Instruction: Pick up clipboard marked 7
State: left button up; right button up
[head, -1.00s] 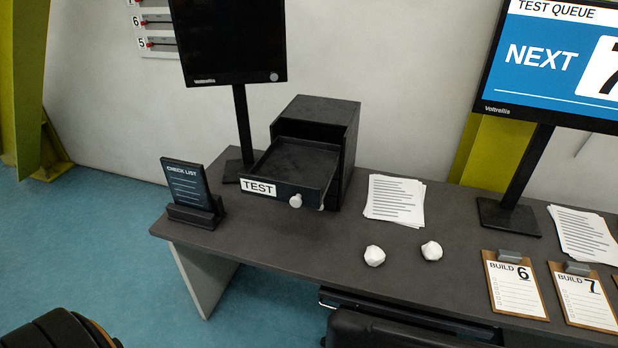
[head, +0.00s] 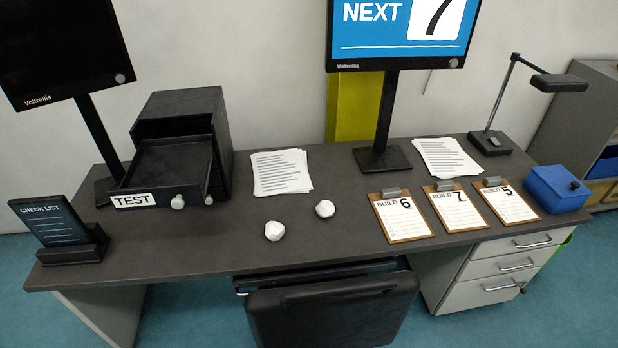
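The clipboard marked 7 (head: 461,209) lies flat on the desk, labelled BUILD 7, with a brown board, a white sheet and a grey clip at its top. It is the middle one of three in a row. The clipboard marked 6 (head: 403,218) lies to its left and the clipboard marked 5 (head: 506,204) to its right. Small gaps separate them. The monitor (head: 399,36) above shows NEXT 7. Neither of my grippers is in view.
A black chair (head: 332,311) stands at the desk's (head: 342,234) front. Two crumpled white balls (head: 300,219) lie left of the clipboards. A drawer marked TEST (head: 165,182) is open at left. A blue box (head: 556,188) and a lamp (head: 491,142) stand at right.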

aim_at(454, 207)
jog(key=l+u, duration=0.2)
jog(key=u, duration=0.45)
jog(key=l+u, duration=0.4)
jog(key=l, duration=0.5)
jog(key=l+u, duration=0.45)
jog(key=l, duration=0.45)
jog(key=k+l, duration=0.1)
jog(key=l, duration=0.8)
jog(key=k+l, duration=0.15)
jog(key=l, duration=0.3)
jog(key=k+l, duration=0.1)
jog(key=l, duration=0.35)
jog(key=l+u, duration=0.1)
jog(key=l, duration=0.35)
jog(key=k, duration=0.05)
